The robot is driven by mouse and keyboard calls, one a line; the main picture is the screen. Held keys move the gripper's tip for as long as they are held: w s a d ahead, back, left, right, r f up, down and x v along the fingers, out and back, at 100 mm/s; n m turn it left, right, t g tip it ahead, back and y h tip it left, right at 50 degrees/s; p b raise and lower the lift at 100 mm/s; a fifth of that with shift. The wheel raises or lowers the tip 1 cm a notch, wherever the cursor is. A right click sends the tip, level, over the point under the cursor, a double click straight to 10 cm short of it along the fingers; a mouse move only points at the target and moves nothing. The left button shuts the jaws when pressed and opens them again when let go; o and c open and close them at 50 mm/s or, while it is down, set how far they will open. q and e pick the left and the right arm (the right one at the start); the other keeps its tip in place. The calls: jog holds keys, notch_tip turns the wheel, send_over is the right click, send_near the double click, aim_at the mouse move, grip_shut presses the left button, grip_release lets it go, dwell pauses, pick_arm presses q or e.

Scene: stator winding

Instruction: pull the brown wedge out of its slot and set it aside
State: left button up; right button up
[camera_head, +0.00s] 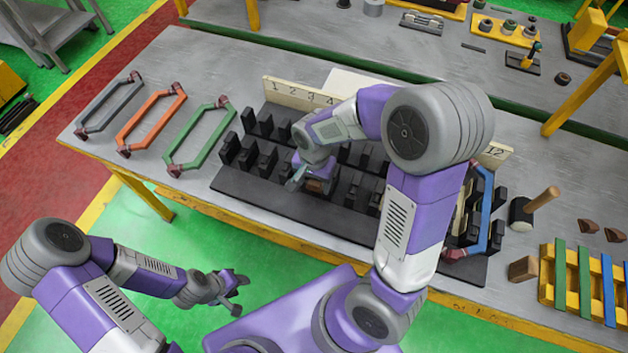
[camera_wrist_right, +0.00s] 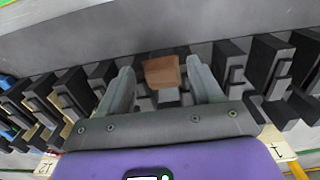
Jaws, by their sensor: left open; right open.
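The brown wedge (camera_head: 317,186) sits among the black teeth of the dark stator block (camera_head: 240,190), near its front middle. In the right wrist view the wedge (camera_wrist_right: 162,72) shows between my right gripper's fingers (camera_wrist_right: 160,66), with a gap on each side. My right gripper (camera_head: 306,181) is open and reaches down over the block at the wedge. How deep the wedge sits in its slot is hidden. My left gripper (camera_head: 232,284) is open and empty, in front of the table over the green floor.
Grey (camera_head: 110,105), orange (camera_head: 150,118) and green (camera_head: 199,137) coils lie at the left of the table. A blue coil (camera_head: 484,215) sits at the block's right end. A mallet (camera_head: 535,203), loose brown pieces (camera_head: 588,226) and a yellow rack (camera_head: 548,275) stand at the right.

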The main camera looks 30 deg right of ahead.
aim_at(314, 184)
notch_tip(314, 184, up, 7)
jog(key=shift+p, duration=0.65)
pick_arm(q)
jog(key=shift+r, duration=0.7)
